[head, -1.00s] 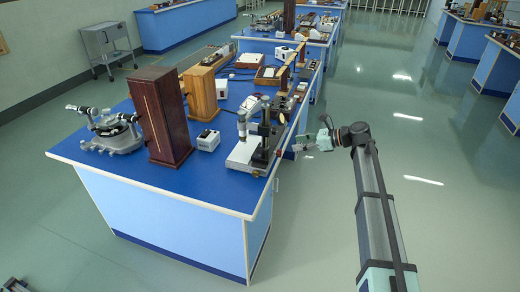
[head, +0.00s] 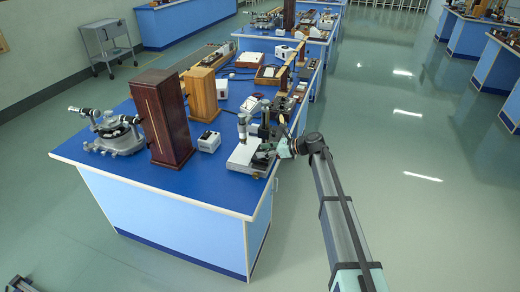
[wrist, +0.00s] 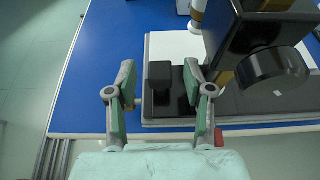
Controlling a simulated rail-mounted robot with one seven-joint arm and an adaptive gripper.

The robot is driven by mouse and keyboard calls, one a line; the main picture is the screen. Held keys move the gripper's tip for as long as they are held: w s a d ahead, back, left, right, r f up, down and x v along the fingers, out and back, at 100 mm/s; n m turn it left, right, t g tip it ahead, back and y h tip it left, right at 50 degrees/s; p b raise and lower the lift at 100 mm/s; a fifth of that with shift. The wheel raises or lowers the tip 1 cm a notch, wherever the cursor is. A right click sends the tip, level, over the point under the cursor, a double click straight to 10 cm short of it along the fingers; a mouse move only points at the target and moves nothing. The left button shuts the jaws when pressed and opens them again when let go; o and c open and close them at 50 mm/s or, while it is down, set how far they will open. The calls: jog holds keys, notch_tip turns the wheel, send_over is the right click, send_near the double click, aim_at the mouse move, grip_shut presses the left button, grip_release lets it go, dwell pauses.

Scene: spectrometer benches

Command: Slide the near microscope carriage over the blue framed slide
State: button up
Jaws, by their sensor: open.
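The near microscope (head: 243,128) stands on a white-topped base (head: 241,158) at the bench's right edge. In the wrist view its black column and carriage (wrist: 250,40) stand at the right, with a large round black knob (wrist: 272,70). A small black block (wrist: 159,78) sits on the base's dark near strip. My gripper (wrist: 159,82) is open, its two fingers on the left and right of this block; I cannot tell whether they touch it. My gripper (head: 272,150) reaches the base from the right in the head view. I cannot make out the blue framed slide.
A small white box (head: 209,141), a dark red wooden cabinet (head: 162,115) and a brass-and-grey spectrometer (head: 112,132) stand to the left. More instruments crowd the bench behind. The floor to the right is clear.

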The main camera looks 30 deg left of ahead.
jog(key=shift+x, duration=1.05)
grip_shut()
jog(key=w, duration=0.5)
jog(key=w+a, duration=0.1)
jog(key=w, duration=0.4)
jog(key=w+a, duration=0.1)
jog(key=w, duration=0.4)
jog(key=shift+s, duration=0.1)
grip_release()
